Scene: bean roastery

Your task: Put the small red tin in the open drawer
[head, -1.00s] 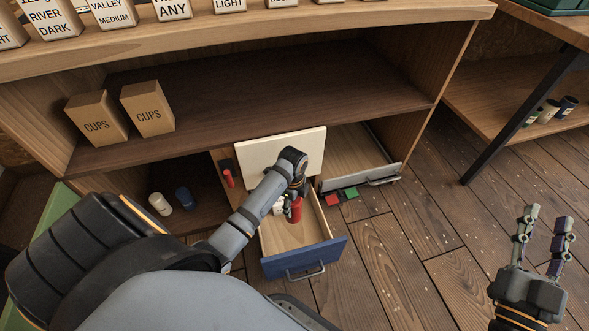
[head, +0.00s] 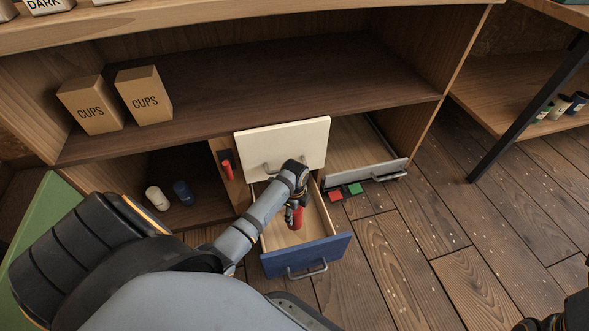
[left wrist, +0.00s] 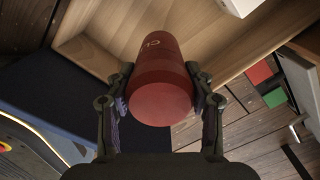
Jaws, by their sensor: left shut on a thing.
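The small red tin (head: 297,220) is in my left gripper (head: 294,207), over the open drawer with the blue front (head: 325,252). In the left wrist view the tin (left wrist: 160,85) sits between both fingers, with light lettering on its side. The wooden drawer interior shows behind it. I cannot tell whether the tin touches the drawer floor. My left arm covers part of the drawer. Only a dark piece of my right gripper (head: 556,318) shows at the bottom right corner, its fingers unclear.
A cream drawer front (head: 284,146) stands just behind and above. A grey-fronted drawer (head: 372,174) is open to the right, with red (head: 335,195) and green (head: 354,189) pieces near it. White (head: 157,198) and blue (head: 183,193) cylinders stand in the lower left compartment.

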